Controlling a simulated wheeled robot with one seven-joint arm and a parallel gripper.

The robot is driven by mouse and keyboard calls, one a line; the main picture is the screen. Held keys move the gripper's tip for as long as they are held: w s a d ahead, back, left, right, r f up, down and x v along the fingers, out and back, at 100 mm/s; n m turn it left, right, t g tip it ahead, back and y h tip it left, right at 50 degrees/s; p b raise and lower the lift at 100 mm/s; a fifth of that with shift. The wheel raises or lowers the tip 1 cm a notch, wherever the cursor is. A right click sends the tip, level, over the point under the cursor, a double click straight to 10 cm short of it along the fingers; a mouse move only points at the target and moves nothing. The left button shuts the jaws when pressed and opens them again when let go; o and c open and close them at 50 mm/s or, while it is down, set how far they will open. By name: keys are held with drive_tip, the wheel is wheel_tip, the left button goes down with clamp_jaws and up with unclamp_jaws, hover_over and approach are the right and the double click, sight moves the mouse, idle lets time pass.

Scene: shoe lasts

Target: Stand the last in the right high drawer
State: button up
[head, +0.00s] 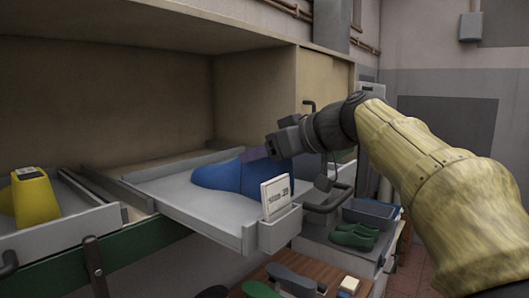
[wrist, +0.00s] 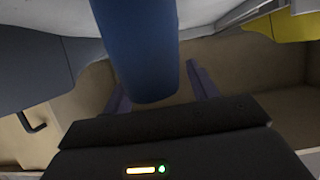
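The blue last (head: 231,174) is in the pulled-out grey drawer (head: 190,206) in the middle of the head view, its low toe end to the left and its taller part to the right. My gripper (head: 257,154) is at the top of that taller part. In the wrist view the blue last (wrist: 139,45) reaches down between my two purple fingers (wrist: 158,85). The fingers are apart, with a narrow gap beside the right one; contact at the left one is unclear. The last's underside is hidden in the head view.
A yellow last (head: 34,197) is in another open drawer at left. Green shoe-shaped things (head: 354,235) and a blue-grey bin (head: 371,212) are lower right. The cabinet wall stands behind.

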drive_tip(key=shift+r, duration=0.15)
drive_tip(key=shift+s+d, duration=0.2)
drive_tip(key=shift+d, duration=0.15)
drive_tip(key=b+v, duration=0.2)
drive_tip(key=v, duration=0.9)
drive_tip(key=shift+r+b, duration=0.25)
drive_tip(key=shift+b, duration=0.05)
drive_tip(key=shift+s, duration=0.1)
idle(0.6)
